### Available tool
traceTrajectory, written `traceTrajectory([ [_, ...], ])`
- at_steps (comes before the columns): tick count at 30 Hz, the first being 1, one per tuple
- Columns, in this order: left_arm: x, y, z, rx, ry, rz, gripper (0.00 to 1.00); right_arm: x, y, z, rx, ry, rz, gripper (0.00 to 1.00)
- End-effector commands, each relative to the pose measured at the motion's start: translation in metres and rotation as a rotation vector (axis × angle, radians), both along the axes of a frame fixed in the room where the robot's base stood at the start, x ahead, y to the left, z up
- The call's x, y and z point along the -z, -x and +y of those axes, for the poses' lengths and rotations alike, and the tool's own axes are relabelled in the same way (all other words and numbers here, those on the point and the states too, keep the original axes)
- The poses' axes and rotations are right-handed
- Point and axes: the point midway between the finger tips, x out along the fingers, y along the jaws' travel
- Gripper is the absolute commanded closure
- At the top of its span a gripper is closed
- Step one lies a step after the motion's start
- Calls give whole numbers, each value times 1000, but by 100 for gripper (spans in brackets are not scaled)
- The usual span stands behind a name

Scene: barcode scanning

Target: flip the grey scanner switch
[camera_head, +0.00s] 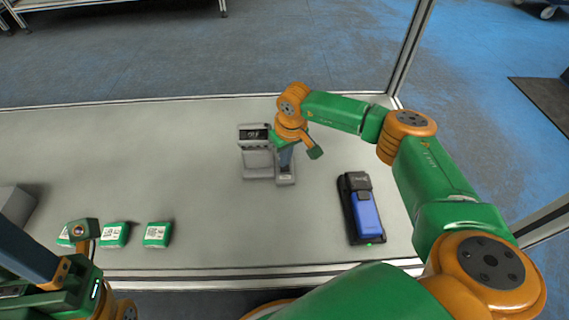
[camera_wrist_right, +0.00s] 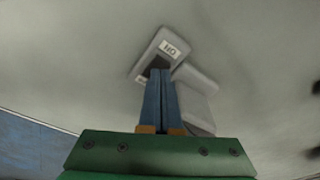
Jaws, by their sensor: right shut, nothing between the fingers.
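The grey scanner (camera_head: 257,162) stands mid-table with a small dark display on top; it shows beside the fingers in the right wrist view (camera_wrist_right: 198,98). The grey switch box (camera_head: 286,181) is against its right side. In the right wrist view the switch box (camera_wrist_right: 170,47) bears a white label that seems to read ON, upside down. My right gripper (camera_head: 285,160) is shut and empty, fingers pointing down at the box. Its fingertips (camera_wrist_right: 160,72) reach the dark recess and hide the switch; I cannot tell contact. My left gripper (camera_head: 86,230) is at lower left, its jaws unclear.
A blue handheld device (camera_head: 365,212) lies in a black holder right of the scanner. Several green boxes with white labels, such as one (camera_head: 157,234), sit at the front left, near my left arm. A grey block (camera_head: 14,208) is at the left edge. The table's back left is clear.

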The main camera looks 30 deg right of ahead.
Motion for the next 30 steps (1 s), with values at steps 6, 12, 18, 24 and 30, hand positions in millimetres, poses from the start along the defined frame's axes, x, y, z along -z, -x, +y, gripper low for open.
traceTrajectory([
  [6,3,0,0,1,1,-1,50,4,0,0,0,0,0,100],
  [12,6,0,0,1,2,0,50,7,0,0,0,0,0,100],
  [18,8,0,0,1,2,0,50,11,0,0,0,0,1,100],
  [24,-1,0,0,1,3,-1,50,1,0,0,-1,1,2,100],
  [30,-22,0,0,1,2,0,50,-24,0,0,0,0,0,100],
])
